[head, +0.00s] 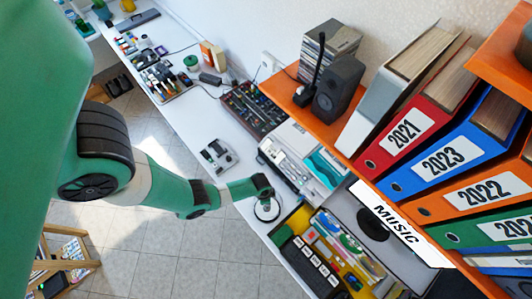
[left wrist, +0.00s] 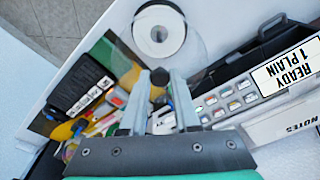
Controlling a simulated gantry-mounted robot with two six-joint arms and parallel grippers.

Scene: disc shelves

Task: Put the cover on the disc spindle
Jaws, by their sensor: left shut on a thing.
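My left gripper (head: 265,193) is over the white counter, to the left of the shelf. In the left wrist view its fingertips (left wrist: 160,82) are shut on a small dark knob (left wrist: 160,76). The knob seems to belong to a clear, see-through cover (left wrist: 192,55), whose faint outline spreads around the fingertips. A white disc with a grey centre (left wrist: 158,32) shows just beyond the fingertips, partly through the clear cover. In the head view the disc (head: 267,211) is just below the gripper. I cannot tell the gap between cover and disc. My right gripper is not in view.
An open yellow organiser (head: 325,255) with pens and a black labelled box (head: 305,268) stands close by on the counter. The orange shelf with binders (head: 420,135) and a MUSIC label (head: 397,224) is at the right. A grey device (head: 218,156) lies on the counter behind.

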